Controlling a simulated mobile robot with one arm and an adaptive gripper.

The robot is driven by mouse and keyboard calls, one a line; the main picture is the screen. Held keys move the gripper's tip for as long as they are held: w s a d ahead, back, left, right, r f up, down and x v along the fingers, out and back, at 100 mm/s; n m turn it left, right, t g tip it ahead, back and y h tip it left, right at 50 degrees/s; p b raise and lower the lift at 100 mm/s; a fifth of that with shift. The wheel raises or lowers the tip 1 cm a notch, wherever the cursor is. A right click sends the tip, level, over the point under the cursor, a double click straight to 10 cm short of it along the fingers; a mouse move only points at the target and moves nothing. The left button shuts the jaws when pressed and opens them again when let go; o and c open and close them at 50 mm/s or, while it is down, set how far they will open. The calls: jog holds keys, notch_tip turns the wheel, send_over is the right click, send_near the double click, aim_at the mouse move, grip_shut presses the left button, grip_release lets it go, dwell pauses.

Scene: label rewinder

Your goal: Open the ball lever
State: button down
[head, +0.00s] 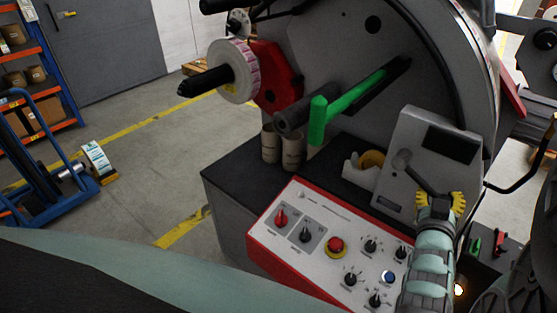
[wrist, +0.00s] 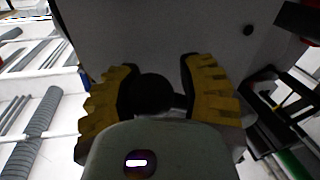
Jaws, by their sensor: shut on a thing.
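The ball lever (head: 422,177) is a dark arm on the face of a grey upright box (head: 411,126). It slants down and right from its pivot to its ball end. My gripper (head: 440,201) comes from below, and its yellow fingers sit on either side of the ball end, mostly hiding it. In the wrist view the dark ball (wrist: 152,91) lies between the two yellow fingers of my gripper (wrist: 158,82). The fingers are shut on the ball.
The red-edged control panel (head: 318,225) with knobs and a red button lies left of my arm. A green bar (head: 317,120), a label roll (head: 238,72) and cardboard cores (head: 293,149) stand farther left. A cable (head: 505,188) hangs right of the box.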

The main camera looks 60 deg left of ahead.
aim_at(458, 151)
jog(key=shift+r, duration=0.25)
jog(key=r+n, duration=0.1)
jog(key=r+n+p, duration=0.1)
jog(key=r+n, duration=0.1)
jog(key=r, duration=0.1)
jog(key=shift+w+d+n+g, duration=0.1)
jog(key=shift+d+n+g, duration=0.2)
jog(key=shift+r+n+p, duration=0.35)
jog(key=shift+r+n, duration=0.45)
jog(key=shift+r, duration=0.15)
jog(key=r+n, duration=0.1)
jog(key=r+n+h, duration=0.1)
jog(key=r, duration=0.1)
jog(key=shift+a+n, duration=0.2)
jog(key=shift+n, duration=0.2)
jog(key=shift+s+a+r+n+h+p, duration=0.1)
jog(key=shift+a+r+n+h+p, duration=0.1)
jog(key=shift+r+n, duration=0.3)
jog(key=shift+s+a+r+n+h+p, duration=0.1)
jog(key=shift+a+r+n+h+p, duration=0.1)
jog(key=shift+r+n, duration=0.3)
jog(key=c, duration=0.7)
grip_release()
jog(key=o, duration=0.5)
jog(key=shift+f, duration=0.15)
jog(key=shift+d, duration=0.1)
